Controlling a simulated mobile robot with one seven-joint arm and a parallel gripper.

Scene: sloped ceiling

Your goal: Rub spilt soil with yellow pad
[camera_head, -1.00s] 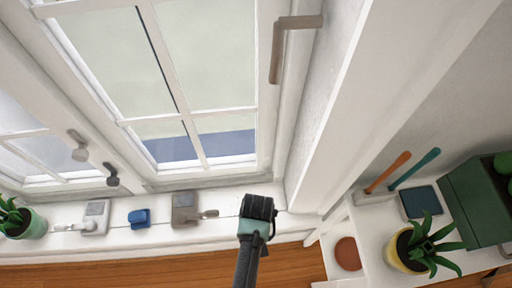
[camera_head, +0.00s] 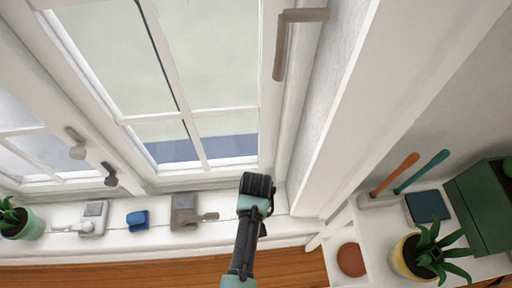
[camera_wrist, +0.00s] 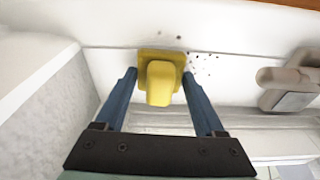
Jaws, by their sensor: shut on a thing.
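The yellow pad (camera_wrist: 163,82), a flat square with a raised grip, sits between the two blue fingers of my gripper (camera_wrist: 160,76) in the wrist view. My gripper is shut on its grip. The pad's flat face is turned toward the white sill; I cannot tell for sure whether it touches. Spilt soil (camera_wrist: 203,62) shows as small dark specks on the sill, mostly just right of the pad and a few above it. In the head view my gripper (camera_head: 257,186) is over the sill below the window, and it hides the pad and soil.
A white wall edge rises on the right, with a shelf holding a yellow-potted plant (camera_head: 408,258) beyond.

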